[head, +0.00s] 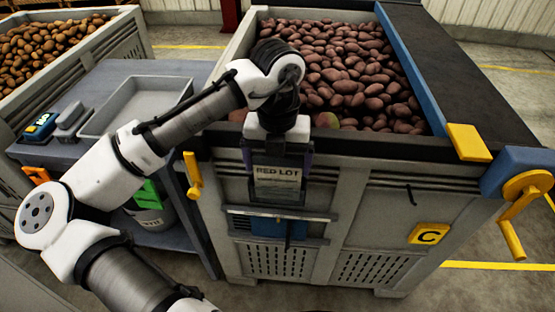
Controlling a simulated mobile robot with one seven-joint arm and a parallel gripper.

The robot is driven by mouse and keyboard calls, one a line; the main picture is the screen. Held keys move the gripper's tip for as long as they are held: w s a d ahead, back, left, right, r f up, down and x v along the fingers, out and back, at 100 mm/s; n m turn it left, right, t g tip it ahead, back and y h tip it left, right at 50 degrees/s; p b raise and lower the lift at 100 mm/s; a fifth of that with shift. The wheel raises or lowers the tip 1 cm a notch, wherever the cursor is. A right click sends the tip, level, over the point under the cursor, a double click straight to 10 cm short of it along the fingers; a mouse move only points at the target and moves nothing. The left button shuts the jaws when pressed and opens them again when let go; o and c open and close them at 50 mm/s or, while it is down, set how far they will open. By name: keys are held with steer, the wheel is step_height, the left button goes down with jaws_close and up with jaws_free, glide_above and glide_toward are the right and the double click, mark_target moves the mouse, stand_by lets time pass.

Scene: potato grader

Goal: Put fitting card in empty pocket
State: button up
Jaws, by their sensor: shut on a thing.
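My gripper (278,150) points down in front of the near wall of the bin of red potatoes. It is shut on a card (278,173) with the words RED LOT, which hangs upright below the jaws. Below the card, a holder with a blue face (268,228) and a grey ledge is fixed to the bin wall. The card's lower edge is just above or in front of this holder; I cannot tell whether they touch. My gripper and the card hide part of the wall behind, and the holder's inside is not visible.
The bin (370,205) is full of red potatoes (350,70). A yellow C plate (428,234) and a yellow crank (522,200) are at right. At left are a table with a grey tray (135,105), a small blue device (42,125) and another potato bin (110,50).

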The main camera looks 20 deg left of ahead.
steer(key=shift+f, duration=0.1)
steer(key=o, duration=0.6)
steer(key=shift+o, duration=0.2)
